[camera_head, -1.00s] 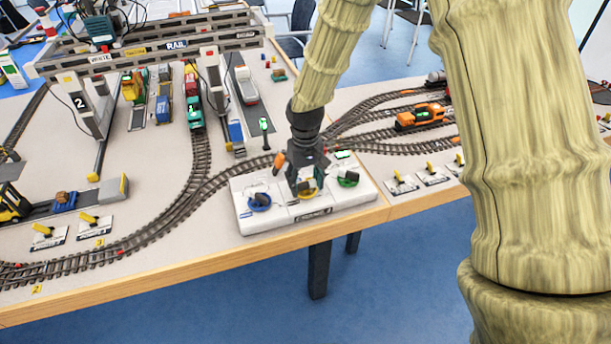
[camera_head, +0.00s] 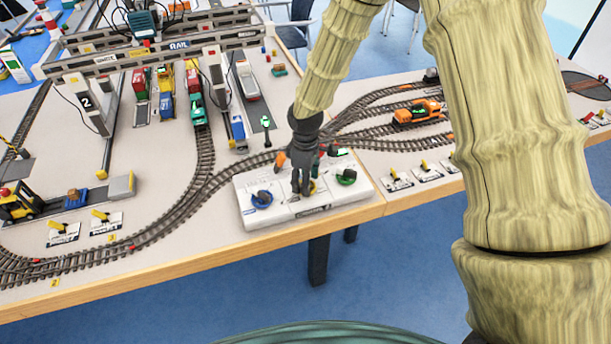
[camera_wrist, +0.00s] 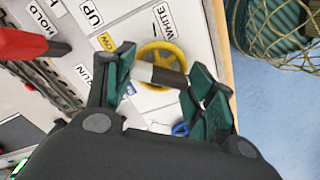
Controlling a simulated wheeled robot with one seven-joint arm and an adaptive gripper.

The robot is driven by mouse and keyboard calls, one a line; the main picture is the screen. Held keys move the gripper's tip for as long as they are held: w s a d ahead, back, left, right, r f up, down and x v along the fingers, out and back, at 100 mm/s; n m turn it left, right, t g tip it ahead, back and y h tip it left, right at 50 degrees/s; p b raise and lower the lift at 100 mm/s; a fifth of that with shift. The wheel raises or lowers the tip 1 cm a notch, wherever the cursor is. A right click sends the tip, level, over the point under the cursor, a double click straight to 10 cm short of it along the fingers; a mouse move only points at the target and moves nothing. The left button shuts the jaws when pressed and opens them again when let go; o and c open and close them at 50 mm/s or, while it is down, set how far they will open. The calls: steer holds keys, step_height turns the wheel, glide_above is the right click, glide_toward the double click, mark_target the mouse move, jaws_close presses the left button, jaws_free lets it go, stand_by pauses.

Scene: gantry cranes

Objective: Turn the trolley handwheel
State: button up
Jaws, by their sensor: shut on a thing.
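The yellow handwheel (camera_wrist: 170,52) shows in the wrist view, on the white control box (camera_head: 236,205) at the table's front edge. My gripper (camera_wrist: 160,75) is over it, its two teal fingers closed on the dark-and-white handle (camera_wrist: 158,75) that crosses the wheel. In the head view my gripper (camera_head: 304,188) comes down from above and hides most of the yellow wheel. The crane's trolley (camera_head: 143,22) sits on the gantry beam (camera_head: 115,58), with a yellow part (camera_head: 166,80) below it over the wagons.
A blue handwheel (camera_head: 262,198) and a green handwheel (camera_head: 346,177) flank the yellow one. A red lever (camera_wrist: 30,43) is close to my gripper at the left of the wrist view. Tracks and an orange rail vehicle (camera_head: 418,112) lie behind and right of the box.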

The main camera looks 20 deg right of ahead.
steer(key=shift+n, duration=0.5)
steer(key=o, duration=1)
steer(key=shift+r, duration=0.1)
step_height(320, 180, up, 12)
steer(key=shift+f, duration=0.1)
